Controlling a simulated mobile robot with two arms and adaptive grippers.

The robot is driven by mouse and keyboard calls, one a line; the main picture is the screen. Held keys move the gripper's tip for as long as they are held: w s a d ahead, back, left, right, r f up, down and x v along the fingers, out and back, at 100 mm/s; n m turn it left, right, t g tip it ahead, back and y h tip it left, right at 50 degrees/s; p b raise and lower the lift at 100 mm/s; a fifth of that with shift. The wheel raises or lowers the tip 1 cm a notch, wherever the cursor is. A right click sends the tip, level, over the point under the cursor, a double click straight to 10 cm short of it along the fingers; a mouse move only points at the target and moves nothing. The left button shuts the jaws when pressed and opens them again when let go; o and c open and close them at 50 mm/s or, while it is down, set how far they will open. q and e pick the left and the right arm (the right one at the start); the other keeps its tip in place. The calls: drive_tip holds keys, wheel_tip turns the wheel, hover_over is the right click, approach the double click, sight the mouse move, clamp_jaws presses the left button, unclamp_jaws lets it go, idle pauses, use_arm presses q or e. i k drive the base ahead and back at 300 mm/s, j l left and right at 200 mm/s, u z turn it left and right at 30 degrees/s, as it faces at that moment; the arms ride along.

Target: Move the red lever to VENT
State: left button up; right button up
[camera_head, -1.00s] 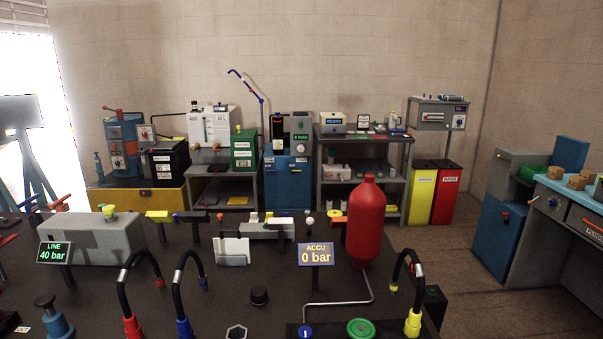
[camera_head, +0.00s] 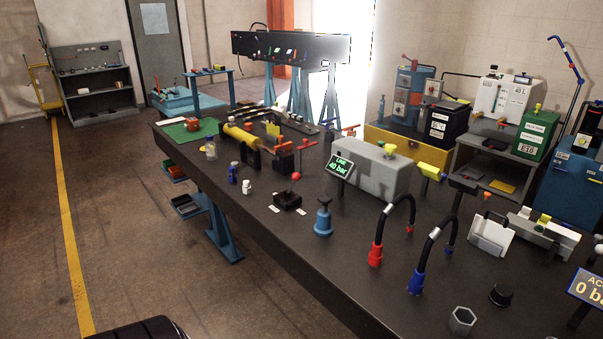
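A lever with a red ball knob (camera_head: 296,176) stands up from a small black base (camera_head: 287,201) near the front edge of the dark bench (camera_head: 330,275), left of the middle of the view. Small white labels (camera_head: 274,208) lie beside the base, too small to read, so I cannot tell which one says VENT. The lever looks close to upright. Neither of my grippers shows in the head view.
A blue knobbed post (camera_head: 323,219) stands right of the lever. Small bottles (camera_head: 232,173) and a yellow cylinder (camera_head: 240,137) are to its left. A grey block with a "LINE 40 bar" display (camera_head: 341,168) and looped hoses (camera_head: 375,252) stand right.

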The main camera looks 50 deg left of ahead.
sight(296, 176)
drive_tip(key=u, duration=1.6)
drive_tip(key=i+z, duration=0.3)
drive_tip(key=i, duration=0.25)
